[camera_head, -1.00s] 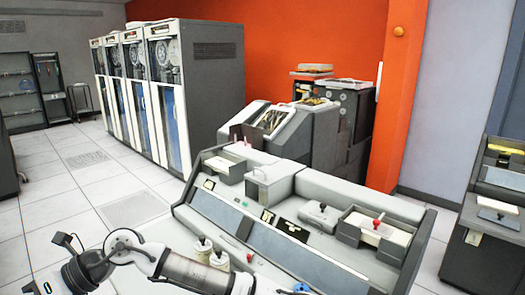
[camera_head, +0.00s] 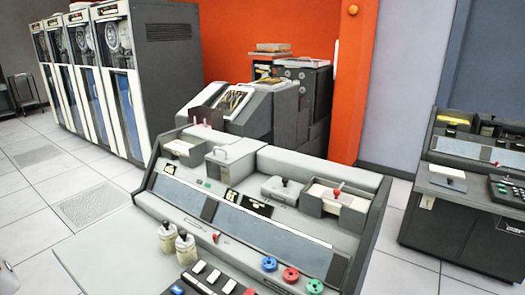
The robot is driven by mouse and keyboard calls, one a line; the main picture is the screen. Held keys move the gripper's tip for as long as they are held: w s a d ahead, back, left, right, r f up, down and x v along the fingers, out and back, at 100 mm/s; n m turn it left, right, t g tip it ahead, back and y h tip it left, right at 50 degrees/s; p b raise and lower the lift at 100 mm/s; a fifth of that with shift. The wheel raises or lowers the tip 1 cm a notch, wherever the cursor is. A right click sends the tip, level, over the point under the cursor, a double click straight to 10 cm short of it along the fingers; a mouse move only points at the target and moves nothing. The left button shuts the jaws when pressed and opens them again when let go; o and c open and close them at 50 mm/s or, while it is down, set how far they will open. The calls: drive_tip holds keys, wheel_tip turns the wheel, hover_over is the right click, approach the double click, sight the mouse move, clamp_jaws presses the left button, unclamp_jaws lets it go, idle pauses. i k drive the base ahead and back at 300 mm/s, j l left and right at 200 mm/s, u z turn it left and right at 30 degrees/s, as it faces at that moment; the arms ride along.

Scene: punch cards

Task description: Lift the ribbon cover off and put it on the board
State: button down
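No part is labelled as the ribbon cover, and I cannot tell which one it is. Two candidates sit on the grey console (camera_head: 350,262). My gripper is not in view.
An open tray with a red knob (camera_head: 337,200) stands right of the knobbed cover. Two cream bottles (camera_head: 166,238) and coloured round knobs (camera_head: 291,275) are at the console's front. Tall tape cabinets (camera_head: 180,75) stand behind left; another machine (camera_head: 470,190) stands right. Floor tiles between are clear.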

sight(284, 191)
drive_tip(key=i+j+z, duration=0.15)
drive_tip(key=j, duration=0.45)
drive_tip(key=i+j+z, duration=0.15)
drive_tip(key=j, duration=0.45)
drive_tip(key=j+z, duration=0.15)
drive_tip(key=j, duration=0.45)
drive_tip(key=i+j, duration=0.15)
drive_tip(key=i+j+z, duration=0.15)
drive_tip(key=j, duration=0.2)
drive_tip(key=i, duration=0.25)
